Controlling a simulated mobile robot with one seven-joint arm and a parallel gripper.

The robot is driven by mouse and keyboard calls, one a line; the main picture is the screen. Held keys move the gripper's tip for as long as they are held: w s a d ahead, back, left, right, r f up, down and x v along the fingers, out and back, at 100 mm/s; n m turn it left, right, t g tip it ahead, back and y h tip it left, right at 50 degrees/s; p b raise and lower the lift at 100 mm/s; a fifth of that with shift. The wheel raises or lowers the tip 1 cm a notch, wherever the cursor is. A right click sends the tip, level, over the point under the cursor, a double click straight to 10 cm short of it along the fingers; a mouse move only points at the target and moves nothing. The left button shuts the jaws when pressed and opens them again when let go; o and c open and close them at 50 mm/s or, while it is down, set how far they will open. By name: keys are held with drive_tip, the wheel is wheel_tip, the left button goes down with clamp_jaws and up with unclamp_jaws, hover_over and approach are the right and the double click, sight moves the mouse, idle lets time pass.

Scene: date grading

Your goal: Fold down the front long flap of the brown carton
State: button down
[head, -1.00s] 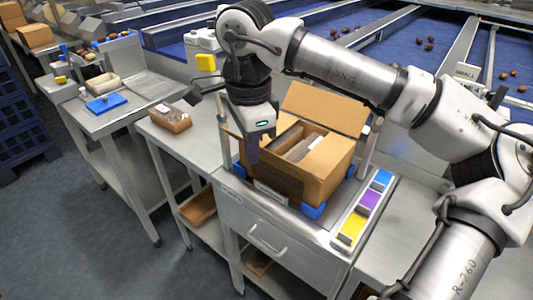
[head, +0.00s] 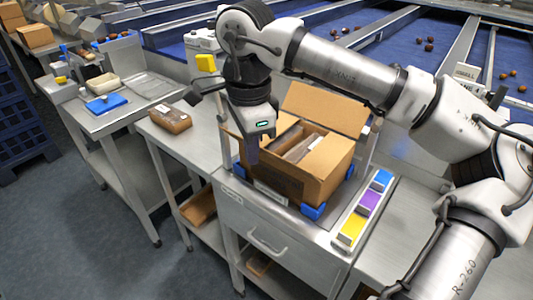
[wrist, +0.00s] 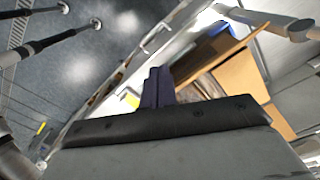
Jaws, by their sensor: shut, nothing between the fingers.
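The brown carton (head: 330,178) stands open on the steel bench in the head view. Its back long flap (head: 325,108) stands up, leaning back. Pale contents (head: 300,147) show in the opening. My gripper (head: 251,158) points down at the carton's front left side, close to its front edge. The arm hides part of that side, so the front long flap's angle is unclear in the head view. In the wrist view a tan cardboard panel (wrist: 220,63) sticks out beside my gripper (wrist: 157,75). The dark fingers are together and empty; whether they touch the cardboard I cannot tell.
Blue corner blocks (head: 314,211) sit at the carton's base. A strip of yellow, purple and blue blocks (head: 367,202) lies to its right. A filled brown pack (head: 171,119) rests on the left bench. A steel post (head: 367,150) stands behind the carton.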

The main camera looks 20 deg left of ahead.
idle(0.4)
drive_tip(key=shift+w+d+r+p, duration=0.15)
drive_tip(key=shift+w+d, duration=0.25)
drive_tip(key=shift+w, duration=0.55)
drive_tip(key=shift+w+d+p, duration=0.3)
drive_tip(key=shift+w+d, duration=0.05)
drive_tip(key=shift+w, duration=0.65)
drive_tip(key=shift+w+d+r+p, duration=0.15)
drive_tip(key=shift+w+d, duration=0.25)
drive_tip(key=shift+w, duration=0.55)
drive_tip(key=shift+w+d+p, duration=0.25)
drive_tip(key=shift+w, duration=0.55)
drive_tip(key=shift+w+d+p, duration=0.25)
drive_tip(key=shift+w, duration=0.65)
drive_tip(key=shift+w+d+p, duration=0.25)
drive_tip(key=shift+w, duration=0.4)
drive_tip(key=shift+w+d+p, duration=0.2)
drive_tip(key=shift+w, duration=0.4)
